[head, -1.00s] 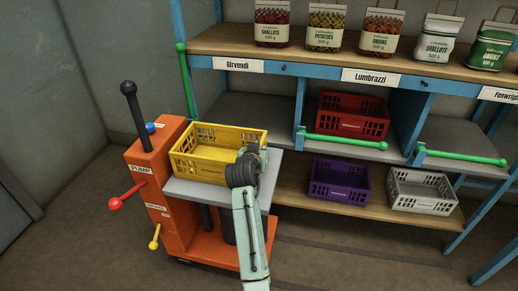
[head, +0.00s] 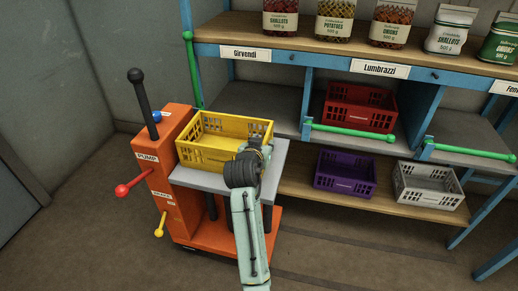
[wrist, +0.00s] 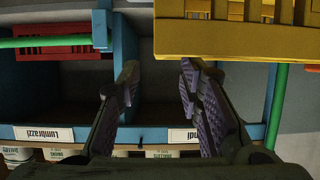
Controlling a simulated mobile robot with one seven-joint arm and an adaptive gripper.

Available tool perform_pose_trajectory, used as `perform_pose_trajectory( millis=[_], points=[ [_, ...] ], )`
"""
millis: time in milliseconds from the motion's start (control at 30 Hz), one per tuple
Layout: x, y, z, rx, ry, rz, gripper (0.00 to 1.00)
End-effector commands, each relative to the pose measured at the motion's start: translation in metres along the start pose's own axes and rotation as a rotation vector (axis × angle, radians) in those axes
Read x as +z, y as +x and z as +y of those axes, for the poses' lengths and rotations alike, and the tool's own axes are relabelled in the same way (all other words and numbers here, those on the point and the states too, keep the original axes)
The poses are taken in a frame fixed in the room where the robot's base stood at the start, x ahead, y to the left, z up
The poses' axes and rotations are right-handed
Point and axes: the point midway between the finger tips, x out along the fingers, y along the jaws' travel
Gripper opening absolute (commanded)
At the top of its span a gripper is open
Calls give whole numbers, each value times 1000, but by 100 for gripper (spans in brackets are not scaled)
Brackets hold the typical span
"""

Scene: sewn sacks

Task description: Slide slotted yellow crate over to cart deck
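The slotted yellow crate (head: 208,153) sits upright on the grey cart deck (head: 205,182) of the orange cart. In the wrist view the crate (wrist: 235,40) fills the top right, its edge close to the tip of one finger. My gripper (wrist: 158,75) is open, with a clear gap and nothing between its fingers. In the head view my arm and wrist cover the crate's right front corner, and the fingertips are hidden. I cannot tell whether a finger touches the crate.
The orange cart (head: 178,215) has red and yellow levers on its left. To the right, the shelf holds a red crate (head: 360,118), a purple crate (head: 345,188) and a grey crate (head: 430,200). Green bars (head: 350,133) cross some bay fronts. Packets stand on top.

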Motion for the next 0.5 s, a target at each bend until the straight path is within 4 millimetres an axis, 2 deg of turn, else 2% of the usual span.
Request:
perform_pose_trajectory(
  millis=[100,233,500],
  points=[
    [1,-26,-1,-2,1,-1,33],
    [0,-47,-1,-2,1,0,33],
    [1,-63,0,0,0,-2,33]
  ],
)
